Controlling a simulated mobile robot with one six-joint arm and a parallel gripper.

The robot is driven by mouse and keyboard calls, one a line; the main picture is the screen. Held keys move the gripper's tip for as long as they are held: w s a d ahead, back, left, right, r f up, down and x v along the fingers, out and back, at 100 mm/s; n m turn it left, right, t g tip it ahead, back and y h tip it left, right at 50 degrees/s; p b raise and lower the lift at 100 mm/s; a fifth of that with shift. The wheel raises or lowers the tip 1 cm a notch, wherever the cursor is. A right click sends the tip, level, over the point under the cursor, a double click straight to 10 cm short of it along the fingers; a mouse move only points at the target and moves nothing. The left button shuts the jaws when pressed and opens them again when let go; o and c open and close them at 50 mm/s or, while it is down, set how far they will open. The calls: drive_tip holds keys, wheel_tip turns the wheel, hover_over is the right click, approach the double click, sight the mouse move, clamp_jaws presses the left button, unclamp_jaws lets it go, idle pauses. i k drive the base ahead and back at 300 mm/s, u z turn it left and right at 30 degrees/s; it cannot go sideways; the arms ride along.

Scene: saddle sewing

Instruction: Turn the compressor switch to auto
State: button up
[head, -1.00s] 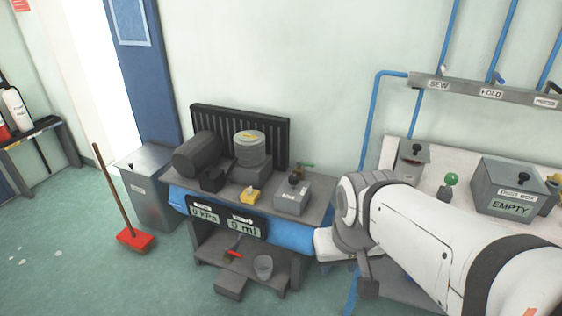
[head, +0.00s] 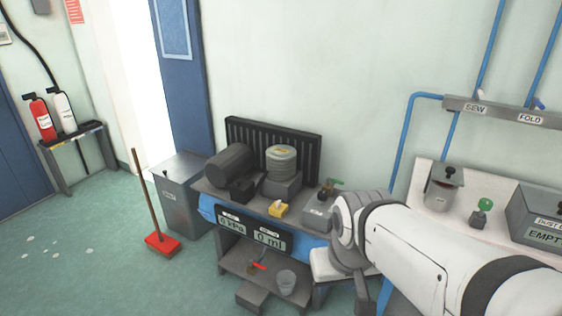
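The compressor stands against the back wall, with a blue tank (head: 207,208), a dark motor cylinder (head: 229,164) and a round grey canister (head: 281,160) on its bench. A small grey box (head: 316,214) with a dark knob (head: 327,186) and a label sits at the bench's right end. The label is too small to read, so I cannot tell whether this is the switch or where it points. A small yellow block (head: 278,210) lies left of it. My white arm reaches in from the lower right and ends near the box's right side. No gripper fingers show.
Displays (head: 256,231) on the bench front read 0 kPa and 0 ml. A grey bin (head: 182,200) and red broom (head: 161,244) stand left. A shelf with fire extinguishers (head: 64,112) is far left. A dust box (head: 540,217) sits right.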

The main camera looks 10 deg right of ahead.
sight(322, 196)
drive_tip(key=u, duration=0.05)
drive_tip(key=i, duration=1.6)
drive_tip(key=z, duration=0.55)
drive_tip(key=k, duration=0.65)
drive_tip(key=z, duration=0.25)
drive_tip(key=i, duration=0.7)
drive_tip(key=u, duration=0.15)
